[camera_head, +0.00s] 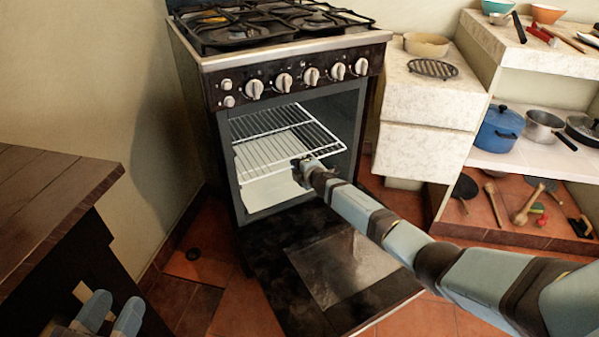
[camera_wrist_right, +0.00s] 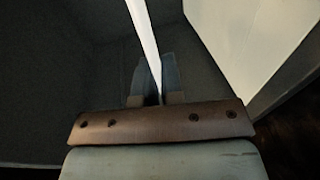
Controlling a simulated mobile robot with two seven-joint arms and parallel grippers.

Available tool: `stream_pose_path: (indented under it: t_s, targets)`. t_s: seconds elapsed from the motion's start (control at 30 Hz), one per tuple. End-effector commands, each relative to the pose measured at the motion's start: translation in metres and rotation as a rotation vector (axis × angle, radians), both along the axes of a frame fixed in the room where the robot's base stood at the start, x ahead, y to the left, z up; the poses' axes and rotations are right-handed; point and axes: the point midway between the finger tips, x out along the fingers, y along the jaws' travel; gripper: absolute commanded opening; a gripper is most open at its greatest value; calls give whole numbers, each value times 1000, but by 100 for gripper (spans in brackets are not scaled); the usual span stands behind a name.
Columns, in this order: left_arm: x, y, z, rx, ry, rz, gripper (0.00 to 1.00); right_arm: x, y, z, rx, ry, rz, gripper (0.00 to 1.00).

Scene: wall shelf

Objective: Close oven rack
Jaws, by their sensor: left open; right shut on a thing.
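The oven stands in the middle of the head view with its door (camera_head: 345,268) folded down. The white wire oven rack (camera_head: 262,152) is inside the cavity, its front part near the opening. My right gripper (camera_head: 300,168) is at the rack's front right part, shut on it. In the right wrist view, a pale bar of the rack (camera_wrist_right: 146,45) runs between the fingers (camera_wrist_right: 155,82). How far the rack sticks out of the oven is hard to tell. My left gripper (camera_head: 108,312) is open and empty at the lower left, away from the oven.
A dark wooden table (camera_head: 55,195) stands at the left. A pale counter (camera_head: 430,95) and a shelf with a blue pot (camera_head: 499,128) stand at the right. The open door lies below my right arm. Tiled floor shows around the oven.

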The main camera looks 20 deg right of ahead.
Motion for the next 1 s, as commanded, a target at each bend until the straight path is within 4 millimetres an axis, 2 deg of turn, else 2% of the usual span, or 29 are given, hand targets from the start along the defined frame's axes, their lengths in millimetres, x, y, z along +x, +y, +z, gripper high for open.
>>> stream_pose_path:
  t_s: [0.37, 0.4, 0.47, 0.5, 0.83, 1.0]
  targets:
    - [0, 0, 1, 1, -9, 0, 43, 4, -2, 5, -1, -6, -6, 0]
    - [0, 0, 1, 1, -8, 0, 43, 4, -2, 5, -1, -6, -6, 17]
    - [0, 0, 1, 1, -6, 0, 43, 4, -2, 5, -1, -6, -5, 30]
    - [0, 0, 1, 1, -6, 0, 43, 4, -2, 4, -1, -5, -5, 32]
    - [0, 0, 5, -2, 1, -2, 43, -2, -2, 5, -1, -2, -4, 32]
    - [-6, -3, 10, -44, 83, -6, 43, -26, -6, 13, -3, 0, -4, 32]
